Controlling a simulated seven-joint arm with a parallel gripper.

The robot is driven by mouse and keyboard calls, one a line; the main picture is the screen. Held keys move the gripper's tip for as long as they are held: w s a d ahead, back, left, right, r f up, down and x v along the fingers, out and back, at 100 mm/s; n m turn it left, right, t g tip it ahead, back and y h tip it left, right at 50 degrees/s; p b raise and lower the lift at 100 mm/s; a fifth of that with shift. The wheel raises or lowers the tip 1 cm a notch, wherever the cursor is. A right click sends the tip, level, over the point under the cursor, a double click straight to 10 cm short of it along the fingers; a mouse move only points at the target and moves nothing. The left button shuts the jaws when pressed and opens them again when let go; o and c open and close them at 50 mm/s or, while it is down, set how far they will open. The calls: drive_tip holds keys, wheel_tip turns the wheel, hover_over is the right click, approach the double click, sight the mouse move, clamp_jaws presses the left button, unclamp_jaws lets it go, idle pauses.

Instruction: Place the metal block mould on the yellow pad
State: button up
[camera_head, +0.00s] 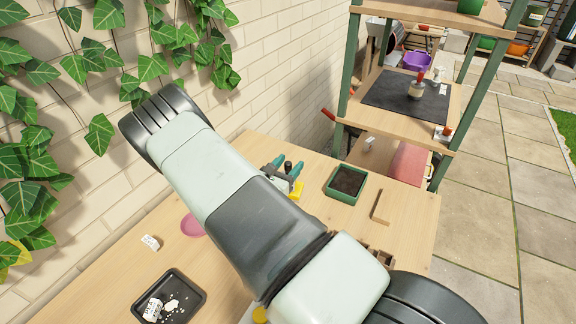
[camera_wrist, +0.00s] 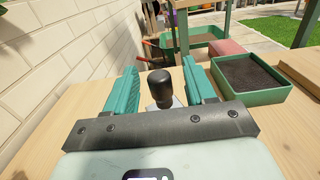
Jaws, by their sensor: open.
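The metal block mould shows in the wrist view as a black knob handle (camera_wrist: 161,86) above a small patch of grey metal; the rest of it is hidden behind my gripper. My gripper (camera_wrist: 162,82) is open, with one teal finger on each side of the knob and a gap visible at both sides. In the head view the knob (camera_head: 288,166) shows between the teal fingers (camera_head: 284,168).
A green tray of dark soil (camera_head: 329,193) stands right of the gripper, with a wooden strip (camera_head: 381,207) beyond it. A black tray (camera_head: 142,293) with white pebbles and a pink round thing (camera_head: 192,226) lie to the left. A wooden shelf (camera_head: 396,130) stands behind. A brick wall borders the table.

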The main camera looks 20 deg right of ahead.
drive_tip(key=shift+r, duration=0.15)
drive_tip(key=v, duration=1.1)
drive_tip(key=s+d+r+m+g+y, duration=0.1)
drive_tip(key=s+d+r+m+g, duration=0.4)
drive_tip(key=r+m, duration=0.4)
drive_tip(key=s+d+r+m+g, duration=0.2)
drive_tip(key=s+r+m+g, duration=0.3)
drive_tip(key=r+m+g, duration=0.45)
drive_tip(key=s+a+r+m+t+y, duration=0.2)
drive_tip(key=s+r+m+t+y, duration=0.1)
drive_tip(key=s+r+y, duration=0.3)
drive_tip(key=s+a+r+m+t+y, duration=0.3)
drive_tip(key=s+r+m+t+y, duration=0.1)
drive_tip(key=s+r, duration=0.5)
drive_tip(key=shift+s+a+r+m+y, duration=0.25)
drive_tip(key=shift+r+m+y, duration=0.3)
drive_tip(key=shift+r+y, duration=0.4)
